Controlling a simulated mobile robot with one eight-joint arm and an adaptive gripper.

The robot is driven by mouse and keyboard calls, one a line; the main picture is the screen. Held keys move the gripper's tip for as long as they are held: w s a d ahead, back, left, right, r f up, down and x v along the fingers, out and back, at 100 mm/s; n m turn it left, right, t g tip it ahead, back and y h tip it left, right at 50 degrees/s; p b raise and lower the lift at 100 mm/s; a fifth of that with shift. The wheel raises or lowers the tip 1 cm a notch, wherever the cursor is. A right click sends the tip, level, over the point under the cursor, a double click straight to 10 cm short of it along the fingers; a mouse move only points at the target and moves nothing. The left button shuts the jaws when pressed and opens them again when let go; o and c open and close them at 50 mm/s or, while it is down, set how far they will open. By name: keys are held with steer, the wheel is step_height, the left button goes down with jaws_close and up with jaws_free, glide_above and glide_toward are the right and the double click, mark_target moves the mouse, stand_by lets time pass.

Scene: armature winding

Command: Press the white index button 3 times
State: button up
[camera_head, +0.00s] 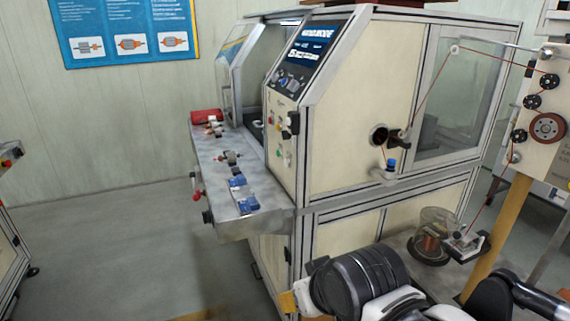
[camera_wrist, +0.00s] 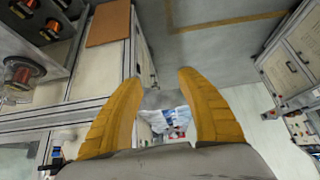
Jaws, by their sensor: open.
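The winding machine (camera_head: 350,110) stands in the middle of the head view.
A metal shelf (camera_head: 262,219) with blue boxes and small parts juts out before the panel. A wire spool in a clear container (camera_head: 432,240) and a wire stand (camera_head: 545,130) are at the right. The floor (camera_head: 130,250) left of the machine is clear.

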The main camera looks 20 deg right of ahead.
jaws_close()
stand_by(1.1)
